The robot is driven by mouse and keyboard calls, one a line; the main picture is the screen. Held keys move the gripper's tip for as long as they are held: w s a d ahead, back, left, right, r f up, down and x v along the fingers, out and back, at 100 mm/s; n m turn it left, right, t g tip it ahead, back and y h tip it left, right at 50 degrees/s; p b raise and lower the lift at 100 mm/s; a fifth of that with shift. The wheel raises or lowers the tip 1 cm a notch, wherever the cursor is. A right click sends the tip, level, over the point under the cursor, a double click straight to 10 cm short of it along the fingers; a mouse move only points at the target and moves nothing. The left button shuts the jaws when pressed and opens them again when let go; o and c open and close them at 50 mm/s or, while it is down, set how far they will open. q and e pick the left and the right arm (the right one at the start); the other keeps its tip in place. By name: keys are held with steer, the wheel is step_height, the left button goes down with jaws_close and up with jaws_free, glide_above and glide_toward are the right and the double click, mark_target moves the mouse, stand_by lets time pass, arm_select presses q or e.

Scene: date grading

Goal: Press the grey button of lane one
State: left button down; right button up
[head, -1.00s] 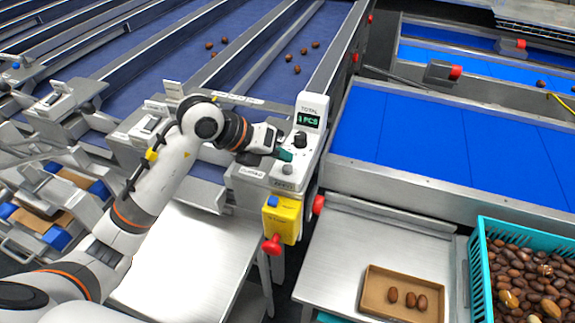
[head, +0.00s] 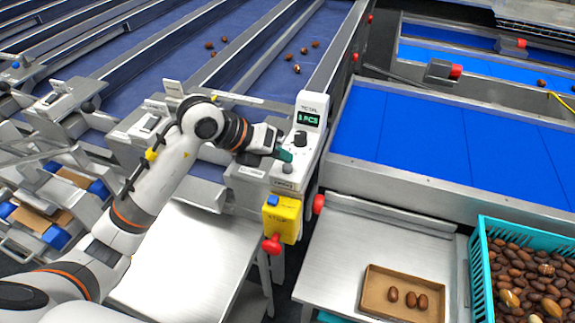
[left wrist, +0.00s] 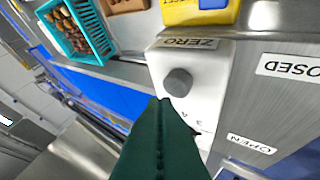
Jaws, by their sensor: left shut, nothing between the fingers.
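The grey button (head: 287,168) is a round knob on the white control box (head: 311,150) at the end of a lane. In the left wrist view the grey button (left wrist: 178,82) stands by an upside-down ZERO label. My left gripper (head: 285,155) is shut and empty, its green fingertips just behind the button in the head view. In the left wrist view the fingertips (left wrist: 160,103) end close beside the button's edge; I cannot tell whether they touch. A black knob (head: 300,140) and a lit PCS display (head: 308,119) sit higher on the box. My right gripper is out of view.
A brown tray (head: 369,304) with three dates and a teal crate (head: 477,270) full of dates stand at right. Several dates lie on the lanes.

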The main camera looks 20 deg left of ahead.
arm_select(q)
steer(key=shift+f, duration=0.25)
steer(key=shift+f+b, duration=0.45)
steer(key=shift+b, duration=0.05)
stand_by(0.5)
steer(key=shift+r, duration=0.15)
steer(key=shift+r+p, duration=0.65)
steer(key=shift+r, duration=0.1)
step_height(320, 180, up, 5)
steer(key=p, duration=0.3)
stand_by(0.4)
steer(key=shift+f, duration=0.1)
stand_by(0.6)
